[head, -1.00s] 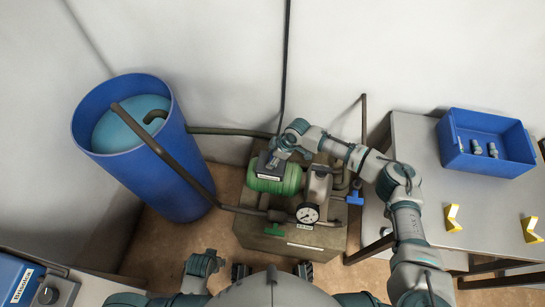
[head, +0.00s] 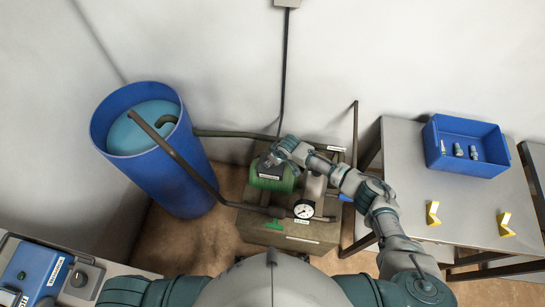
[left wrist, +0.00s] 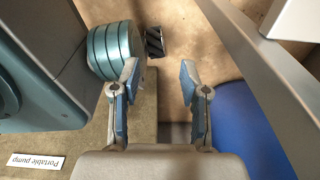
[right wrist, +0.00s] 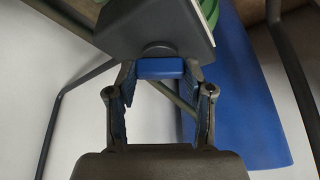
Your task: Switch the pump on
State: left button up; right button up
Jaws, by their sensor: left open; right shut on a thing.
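The green pump (head: 272,178) sits on a low brown base near the middle of the head view. A dark switch box is on top of it, partly covered by my right gripper (head: 277,158). In the right wrist view, the dark grey box (right wrist: 150,22) has a blue switch knob (right wrist: 160,68). My right gripper (right wrist: 160,95) is shut on this knob, a finger on each side. My left gripper (left wrist: 159,78) is open and empty above the floor, beside the base with its "Portable pump" label (left wrist: 38,162). It is out of the head view.
A blue barrel of water (head: 160,180) stands left of the pump, with hoses between them. A gauge (head: 304,209) and a green handle (head: 274,224) are at the pump's front. A table (head: 410,170) with a blue bin (head: 470,168) is at right. A blue control box (head: 35,275) is lower left.

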jog(key=shift+a+r+m+t+p, duration=0.1)
jog(key=shift+r+m+t+p, duration=0.2)
jog(key=shift+m+p, duration=0.7)
jog(key=shift+p, duration=0.15)
jog(key=shift+f+m+t+h+p, duration=0.1)
jog(key=shift+m+t+h+p, duration=0.2)
jog(key=shift+m+h+p, duration=0.5)
pick_arm(q)
jog(key=s+a+r+p, duration=0.1)
jog(key=s+r, duration=0.3)
jog(key=shift+p, duration=0.35)
pick_arm(e)
jog(key=shift+a+f+m, duration=0.1)
jog(key=shift+m, duration=1.1)
pick_arm(q)
jog(key=shift+s+r, duration=0.1)
jog(key=shift+r, duration=0.05)
pick_arm(e)
jog(key=o, duration=1.2)
jog(key=shift+c, duration=0.2)
pick_arm(q)
jog(key=shift+a, duration=0.15)
